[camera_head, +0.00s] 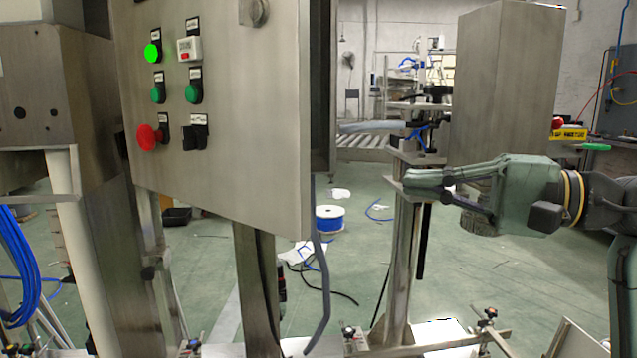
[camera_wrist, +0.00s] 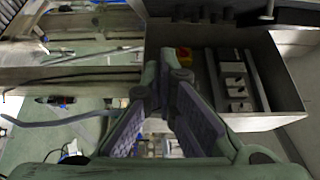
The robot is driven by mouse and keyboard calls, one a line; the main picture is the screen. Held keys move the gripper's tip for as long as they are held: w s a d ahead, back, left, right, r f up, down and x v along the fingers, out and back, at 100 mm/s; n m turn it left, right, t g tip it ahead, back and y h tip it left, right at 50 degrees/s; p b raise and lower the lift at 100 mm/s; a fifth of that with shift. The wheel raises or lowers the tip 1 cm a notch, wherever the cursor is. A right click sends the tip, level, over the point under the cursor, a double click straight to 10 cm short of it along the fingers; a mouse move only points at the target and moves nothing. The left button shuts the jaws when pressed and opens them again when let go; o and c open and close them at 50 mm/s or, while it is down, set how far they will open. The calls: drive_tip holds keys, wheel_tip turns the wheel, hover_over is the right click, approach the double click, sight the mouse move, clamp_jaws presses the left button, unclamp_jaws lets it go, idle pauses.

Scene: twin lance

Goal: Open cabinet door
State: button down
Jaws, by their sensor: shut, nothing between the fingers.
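The cabinet door (camera_head: 225,130) is a steel panel with green and red buttons, at the left and centre of the head view. A dark gap (camera_head: 322,90) runs along its right side; I cannot tell how far the door stands open. In the wrist view an open steel box (camera_wrist: 262,112) shows rails and pale components inside; I cannot tell whether it is this cabinet. My gripper (camera_head: 408,180) is right of the door and apart from it, pointing left. Its fingers (camera_wrist: 166,68) are shut and empty. No door handle is clearly visible.
A steel box (camera_head: 500,90) stands behind my gripper on the right. A steel post (camera_head: 402,265) rises near the fingertips. A grey bent bar (camera_head: 320,280) hangs below the door's right edge. A blue cable spool (camera_head: 330,218) and loose cables lie on the green floor.

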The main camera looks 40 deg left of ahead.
drive_tip(key=s+a+p, duration=0.2)
drive_tip(key=s+a, duration=0.5)
drive_tip(key=a, duration=0.1)
drive_tip(key=shift+s+a, duration=0.25)
drive_tip(key=shift+a, duration=0.1)
